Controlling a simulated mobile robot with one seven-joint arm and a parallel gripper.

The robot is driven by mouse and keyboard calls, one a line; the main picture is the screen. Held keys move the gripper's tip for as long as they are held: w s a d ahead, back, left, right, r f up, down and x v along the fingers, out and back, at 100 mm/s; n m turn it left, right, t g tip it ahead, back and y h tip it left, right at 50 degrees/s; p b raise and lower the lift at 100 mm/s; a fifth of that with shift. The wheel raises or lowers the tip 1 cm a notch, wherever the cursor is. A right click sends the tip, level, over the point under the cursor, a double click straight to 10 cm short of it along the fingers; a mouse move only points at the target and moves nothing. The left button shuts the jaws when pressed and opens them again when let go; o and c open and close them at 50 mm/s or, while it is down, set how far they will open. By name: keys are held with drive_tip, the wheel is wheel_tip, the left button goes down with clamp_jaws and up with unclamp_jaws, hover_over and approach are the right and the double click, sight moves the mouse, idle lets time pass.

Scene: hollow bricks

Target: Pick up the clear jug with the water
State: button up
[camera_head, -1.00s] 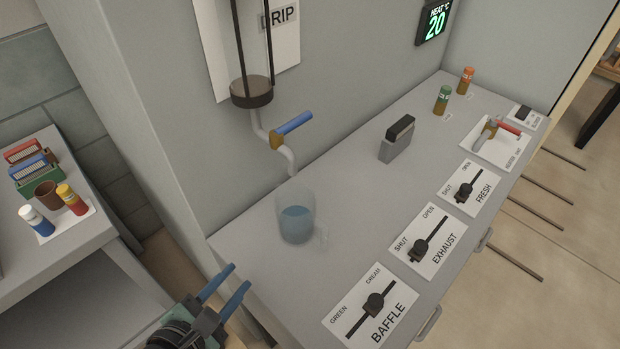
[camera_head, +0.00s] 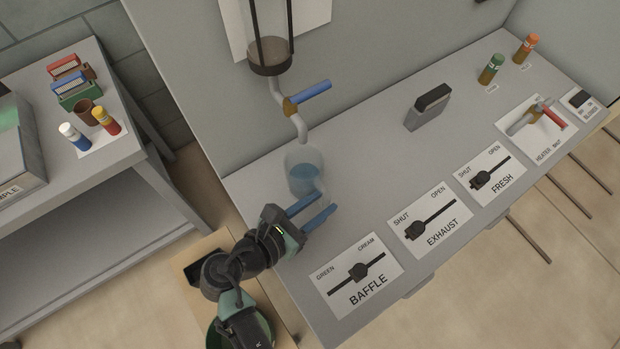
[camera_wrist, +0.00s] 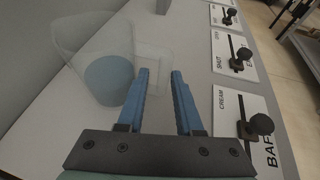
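The clear jug (camera_head: 303,163) stands upright on the grey counter under the drip spout, with blue water (camera_head: 303,180) in its lower part. In the wrist view the jug (camera_wrist: 85,48) is at the upper left, and its clear handle (camera_wrist: 153,52) points toward my fingers. My gripper (camera_head: 322,203) is open, with two blue fingers low beside the jug's handle side. In the wrist view my fingertips (camera_wrist: 160,72) overlap the near part of the handle. I cannot tell whether the handle is between them. Nothing is visibly gripped.
A drip vessel (camera_head: 270,55) and spout with a blue lever (camera_head: 311,91) hang above the jug. The baffle slider panel (camera_head: 358,274) lies right of my gripper, with exhaust (camera_head: 430,219) and fresh (camera_head: 492,173) panels beyond. A dark-topped grey block (camera_head: 428,108) stands farther right.

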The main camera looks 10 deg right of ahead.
drive_tip(key=x, duration=0.5)
drive_tip(key=shift+s+d+f, duration=0.15)
drive_tip(key=shift+f, duration=0.1)
clamp_jaws()
idle(1.2)
